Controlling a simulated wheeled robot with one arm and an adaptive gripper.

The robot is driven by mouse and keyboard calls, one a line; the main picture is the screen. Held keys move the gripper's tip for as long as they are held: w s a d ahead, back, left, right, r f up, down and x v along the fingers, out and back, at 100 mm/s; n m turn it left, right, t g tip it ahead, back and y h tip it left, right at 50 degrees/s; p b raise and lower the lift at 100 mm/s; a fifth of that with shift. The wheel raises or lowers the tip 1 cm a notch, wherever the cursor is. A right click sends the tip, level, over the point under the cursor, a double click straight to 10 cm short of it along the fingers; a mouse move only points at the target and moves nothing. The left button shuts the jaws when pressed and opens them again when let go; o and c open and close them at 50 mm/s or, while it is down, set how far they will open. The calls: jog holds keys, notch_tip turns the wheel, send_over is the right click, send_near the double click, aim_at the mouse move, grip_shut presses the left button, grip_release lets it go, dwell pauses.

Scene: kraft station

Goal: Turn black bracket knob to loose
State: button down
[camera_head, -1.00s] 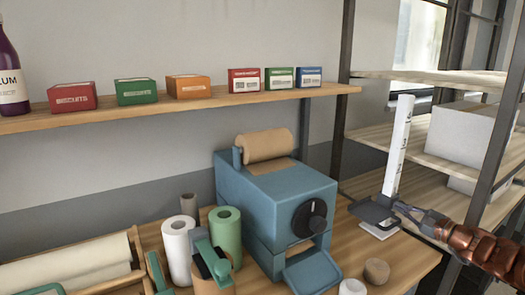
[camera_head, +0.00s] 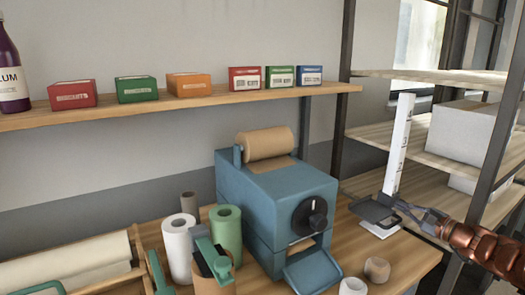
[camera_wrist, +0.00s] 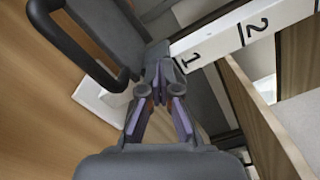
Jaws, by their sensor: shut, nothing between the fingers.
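A black bracket (camera_head: 372,210) sits low on an upright white post (camera_head: 398,145) with black scale marks, at the right end of the wooden bench. In the wrist view the bracket (camera_wrist: 112,30) shows a dark looped bar, and the post (camera_wrist: 240,32) carries the numbers 1 and 2. My gripper (camera_head: 397,203) is at the bracket's right side, close to the post's foot. In the wrist view its fingertips (camera_wrist: 160,82) are together, right by a small dark grey part where bracket and post meet. I cannot tell whether they touch it; the knob is not clearly made out.
A blue machine (camera_head: 270,200) with a black dial stands left of the post. A white roll (camera_head: 353,287) and a tan roll (camera_head: 377,269) stand on the bench in front. A metal-framed shelf unit (camera_head: 430,150) with a white box (camera_head: 465,130) is behind and right.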

jog(key=shift+d+b, duration=0.2)
jog(key=shift+b, duration=0.25)
jog(key=shift+a+r, duration=0.1)
jog(key=shift+r, duration=0.05)
jog(key=shift+a+b+v, duration=0.15)
jog(key=shift+b+v, duration=0.05)
jog(key=shift+v, duration=1.3)
jog(key=shift+a+b+v, duration=0.1)
jog(key=shift+b+v, duration=0.1)
jog(key=shift+v, duration=1.25)
jog(key=shift+s+r, duration=0.1)
jog(key=shift+s, duration=0.05)
